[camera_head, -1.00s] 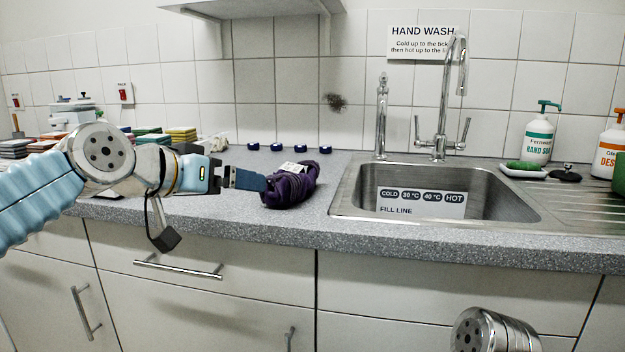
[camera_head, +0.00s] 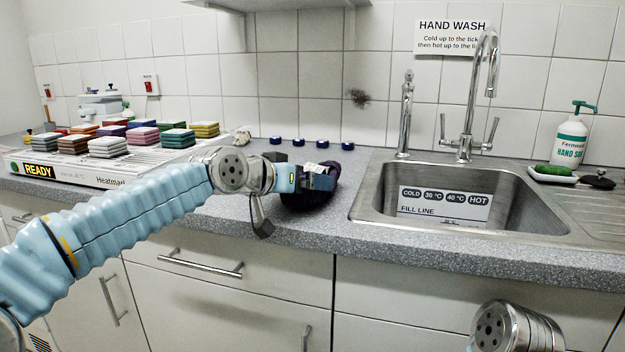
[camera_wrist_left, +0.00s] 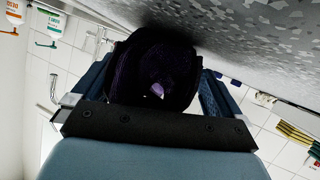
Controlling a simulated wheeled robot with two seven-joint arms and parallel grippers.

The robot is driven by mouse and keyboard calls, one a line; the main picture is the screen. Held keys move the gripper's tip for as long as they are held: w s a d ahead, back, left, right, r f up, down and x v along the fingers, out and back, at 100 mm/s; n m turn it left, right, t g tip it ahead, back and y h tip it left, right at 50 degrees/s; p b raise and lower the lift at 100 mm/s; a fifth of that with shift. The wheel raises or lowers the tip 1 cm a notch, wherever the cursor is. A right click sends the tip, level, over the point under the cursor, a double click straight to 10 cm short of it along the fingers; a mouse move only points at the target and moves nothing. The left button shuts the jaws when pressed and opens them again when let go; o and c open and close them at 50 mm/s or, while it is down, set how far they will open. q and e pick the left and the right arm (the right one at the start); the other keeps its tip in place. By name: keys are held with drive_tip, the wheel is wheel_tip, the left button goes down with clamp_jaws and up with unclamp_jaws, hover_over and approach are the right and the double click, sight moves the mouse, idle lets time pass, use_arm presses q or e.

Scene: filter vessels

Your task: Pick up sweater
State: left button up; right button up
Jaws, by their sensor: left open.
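The sweater is a dark purple rolled bundle (camera_head: 322,196) with a pale label on top, lying on the grey counter left of the sink. My left gripper (camera_head: 318,180) is at the bundle, its jaws open. In the left wrist view the sweater (camera_wrist_left: 152,75) sits between the two blue fingers of my left gripper (camera_wrist_left: 150,88), one on each side. I cannot tell whether the fingers touch it. My gripper hides part of the bundle in the head view. My right gripper is not in view; only part of my right arm shows at the bottom right.
The sink (camera_head: 385,211) with a tall tap (camera_head: 472,95) is just right of the sweater. A heat mat (camera_head: 85,178) with several coloured folded stacks is at the left. Several blue caps (camera_head: 300,142) line the wall. The counter (camera_head: 240,215) in front is clear.

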use_arm(q)
drive_tip(key=shift+w+d+f, duration=0.15)
drive_tip(key=shift+w+d, duration=0.05)
drive_tip(key=shift+w, duration=0.05)
drive_tip(key=c, duration=0.8)
drive_tip(key=shift+c, duration=1)
